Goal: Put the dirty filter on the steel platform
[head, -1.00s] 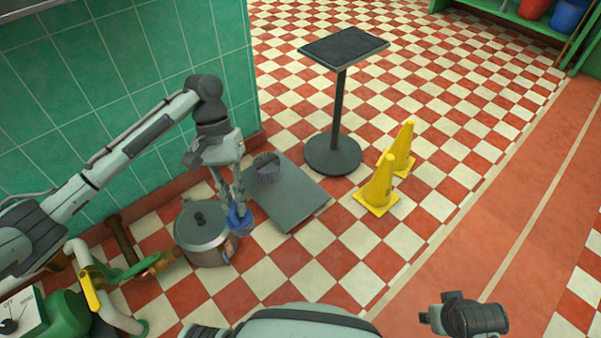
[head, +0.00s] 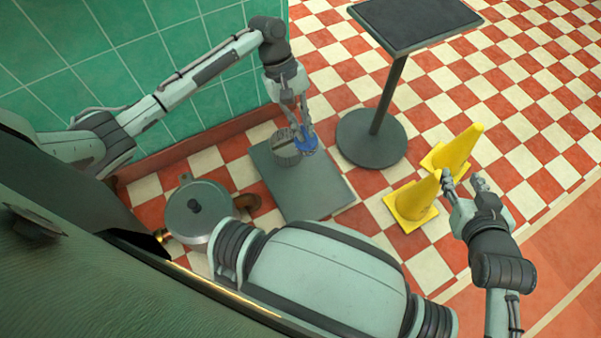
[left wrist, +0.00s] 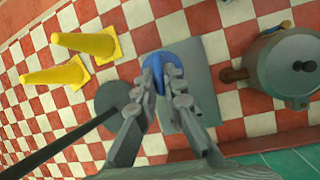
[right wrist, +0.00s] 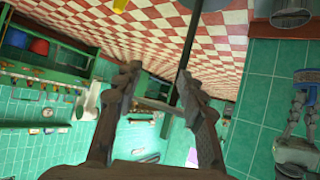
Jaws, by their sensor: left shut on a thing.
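The grey steel platform (head: 315,195) lies on the floor by the green wall. The blue thing shows between the fingers in the left wrist view (left wrist: 165,60). My right gripper (head: 464,184) is open and empty, near the yellow cones.
A lidded metal pot (head: 200,212) stands left of the platform. A black-topped stand (head: 415,22) on a round base rises to the right. Two yellow cones (head: 412,203) stand on the checkered floor. The platform's near part is bare.

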